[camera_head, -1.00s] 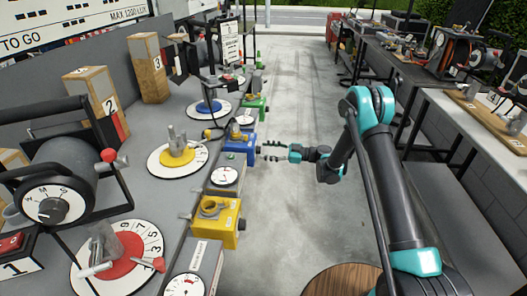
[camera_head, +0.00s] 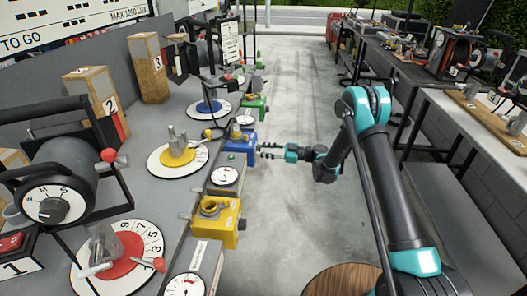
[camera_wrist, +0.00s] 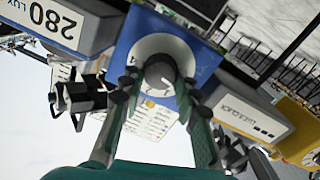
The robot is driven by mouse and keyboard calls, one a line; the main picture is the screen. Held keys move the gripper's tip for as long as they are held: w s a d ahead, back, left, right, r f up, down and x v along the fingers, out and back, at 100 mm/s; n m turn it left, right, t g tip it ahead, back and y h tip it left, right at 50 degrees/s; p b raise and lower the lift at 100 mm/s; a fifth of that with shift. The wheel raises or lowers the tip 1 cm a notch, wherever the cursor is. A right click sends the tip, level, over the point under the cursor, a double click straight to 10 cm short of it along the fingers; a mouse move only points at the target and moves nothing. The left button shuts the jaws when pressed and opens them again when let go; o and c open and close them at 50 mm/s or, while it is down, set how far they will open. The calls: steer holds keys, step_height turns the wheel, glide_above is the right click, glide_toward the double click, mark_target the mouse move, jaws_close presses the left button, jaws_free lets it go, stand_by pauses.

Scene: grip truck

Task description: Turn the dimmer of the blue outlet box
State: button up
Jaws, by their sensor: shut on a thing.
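The blue outlet box (camera_head: 240,149) is fixed along the edge of the left bench, facing the aisle. My gripper (camera_head: 263,151) reaches it from the right, with its fingertips at the box's front. In the wrist view, the blue face (camera_wrist: 190,52) carries a white round dial with a grey dimmer knob (camera_wrist: 160,71) in its middle. My gripper (camera_wrist: 159,82) has one finger on each side of the knob and is shut on it. The fingers cover parts of the dial and of the box face.
A yellow outlet box (camera_head: 226,222) stands nearer on the same bench edge, and a green one (camera_head: 257,108) farther off. A round gauge (camera_head: 225,176) lies between blue and yellow. The aisle floor (camera_head: 297,90) beyond my arm is clear.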

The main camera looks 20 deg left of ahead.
steer(key=shift+m, duration=0.3)
steer(key=shift+w+m+g+h, duration=0.15)
steer(key=shift+m, duration=3.45)
steer(key=shift+w+m+g+h, duration=0.15)
steer(key=shift+m, duration=3.75)
steer(key=o, duration=1.2)
steer(key=shift+c, duration=0.2)
steer(key=v, duration=1.2)
